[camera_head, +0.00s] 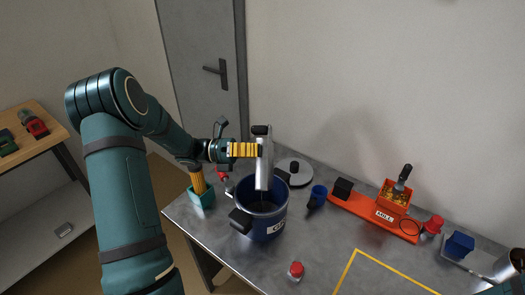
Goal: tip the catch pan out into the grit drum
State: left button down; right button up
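The catch pan (264,172) is a narrow grey metal pan, tilted steeply on end with its lower end at the mouth of the grit drum. The grit drum (262,226) is a dark blue open tub with black side grips and a partly visible white label, standing on the grey table. My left gripper (258,150), with yellow fingers, reaches in from the left and appears shut on the upper part of the pan. Whether grit is falling cannot be made out. My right gripper is not in view; only a bit of teal arm shows at the bottom right corner.
The orange mill (374,211) stands further right. A teal holder (201,197) sits at the left edge. The yellow-outlined area (385,278) looks clear.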

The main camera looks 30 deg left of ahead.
pick_arm(q)
jog(key=shift+s+a+f+n+t+h, duration=0.15)
jog(key=shift+a+f+t+h, duration=0.1)
jog(key=shift+a+h, duration=0.35)
jog(key=shift+s+a+f+n+t+h, duration=0.15)
jog(key=shift+a+f+t+h, duration=0.2)
jog(key=shift+a, duration=0.4)
jog(key=shift+s+a+f+n+t+h, duration=0.1)
jog(key=shift+s+a+f+t+h, duration=0.1)
jog(key=shift+a+h, duration=0.45)
